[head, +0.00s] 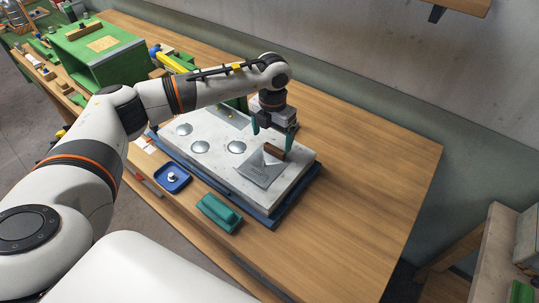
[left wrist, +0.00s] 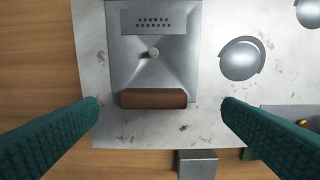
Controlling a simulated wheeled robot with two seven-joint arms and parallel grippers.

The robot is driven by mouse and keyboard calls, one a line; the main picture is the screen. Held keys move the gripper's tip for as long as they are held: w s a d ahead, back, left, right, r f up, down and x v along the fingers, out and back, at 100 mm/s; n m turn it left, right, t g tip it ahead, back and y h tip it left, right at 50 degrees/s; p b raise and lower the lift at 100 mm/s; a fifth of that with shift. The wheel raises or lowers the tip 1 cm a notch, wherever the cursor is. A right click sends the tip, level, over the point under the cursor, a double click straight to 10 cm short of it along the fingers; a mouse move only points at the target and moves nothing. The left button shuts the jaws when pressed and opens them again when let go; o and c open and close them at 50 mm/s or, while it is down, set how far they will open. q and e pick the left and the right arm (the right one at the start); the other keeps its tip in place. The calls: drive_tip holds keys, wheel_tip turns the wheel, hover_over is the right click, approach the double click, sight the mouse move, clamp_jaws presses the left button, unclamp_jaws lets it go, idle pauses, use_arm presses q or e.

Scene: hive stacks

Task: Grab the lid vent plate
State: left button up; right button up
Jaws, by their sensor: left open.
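The lid vent plate (head: 258,172) is a grey metal plate with a brown handle bar (head: 274,152) along one edge. It lies on the right end of the pale speckled lid (head: 205,165). In the left wrist view the plate (left wrist: 130,65) shows a patch of small holes, a small knob and the brown bar (left wrist: 153,98). My left gripper (head: 273,133) points down above the bar, open and empty. In the left wrist view its teal fingers (left wrist: 160,108) stand on either side of the bar, apart from it. My right gripper is not in view.
Several round metal discs (head: 237,147) sit on the lid. A blue dish (head: 173,178) and a teal block (head: 218,212) stand on the table in front. A green box (head: 100,55) is at the back left. The right of the wooden table (head: 380,180) is clear.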

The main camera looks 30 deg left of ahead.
sight(274, 149)
use_arm(q)
drive_tip(key=f+p, duration=0.1)
drive_tip(key=f, duration=0.2)
drive_tip(key=shift+d+f+p, duration=0.3)
drive_tip(key=shift+d+p, duration=0.05)
drive_tip(key=shift+p, duration=0.05)
drive_tip(key=shift+f, duration=0.55)
drive_tip(key=c, duration=1.1)
drive_tip(key=shift+r, duration=0.15)
